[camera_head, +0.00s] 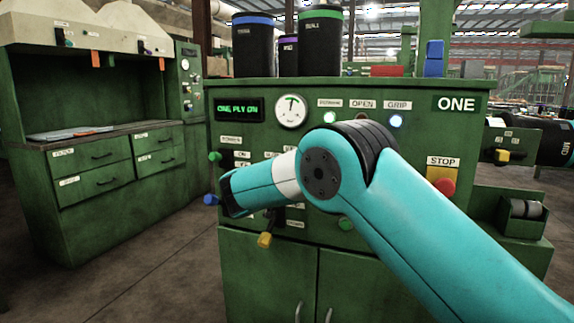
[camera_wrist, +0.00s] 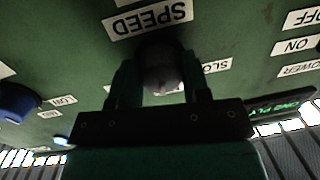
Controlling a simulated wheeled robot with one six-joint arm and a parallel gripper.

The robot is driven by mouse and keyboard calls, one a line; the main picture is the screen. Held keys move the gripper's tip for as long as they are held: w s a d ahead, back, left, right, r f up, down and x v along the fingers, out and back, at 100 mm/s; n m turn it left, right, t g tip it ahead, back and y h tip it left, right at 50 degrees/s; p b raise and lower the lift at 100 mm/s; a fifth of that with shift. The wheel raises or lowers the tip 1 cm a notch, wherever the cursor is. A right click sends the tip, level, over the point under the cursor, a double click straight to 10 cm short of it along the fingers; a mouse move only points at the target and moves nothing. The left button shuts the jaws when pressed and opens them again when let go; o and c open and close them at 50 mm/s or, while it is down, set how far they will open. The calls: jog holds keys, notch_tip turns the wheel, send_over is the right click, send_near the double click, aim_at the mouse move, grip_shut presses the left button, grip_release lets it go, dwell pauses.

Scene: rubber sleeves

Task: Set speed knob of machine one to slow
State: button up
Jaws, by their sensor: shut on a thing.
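Machine one (camera_head: 330,93) is a green cabinet with a control panel and a "ONE" plate, in the head view. The speed knob (camera_wrist: 160,67) is a dark round knob beside the "SPEED" label (camera_wrist: 148,20), which reads upside down in the wrist view. My gripper (camera_wrist: 158,84) is shut on the knob, one finger on each side. The "SLOW" label (camera_wrist: 217,66) is right of the knob in the wrist view, partly hidden by a finger. The pointer direction of the knob cannot be told. In the head view my arm covers the knob.
A red stop button (camera_head: 441,187) is right of my arm. The display (camera_head: 239,109) reads "ONE PLY ON". A green drawer bench (camera_head: 110,172) stands left, beyond open floor.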

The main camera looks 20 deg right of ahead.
jog(key=n+p, duration=0.2)
jog(key=n, duration=0.1)
jog(key=shift+r+g+p, duration=0.2)
jog(key=shift+g+p, duration=0.1)
jog(key=shift+p, duration=0.1)
jog(key=n+p, duration=0.3)
jog(key=shift+n+h, duration=0.3)
jog(key=shift+n, duration=0.1)
jog(key=n+p, duration=0.3)
jog(key=n, duration=0.1)
jog(key=shift+a+f+g+h, duration=0.1)
jog(key=shift+f+g+h, duration=0.05)
jog(key=shift+g+h, duration=0.25)
jog(key=shift+n, duration=0.3)
jog(key=o, duration=0.9)
jog(key=v, duration=1.7)
jog(key=shift+s+a+b, duration=0.1)
jog(key=shift+s+b, duration=0.05)
jog(key=shift+b, duration=0.15)
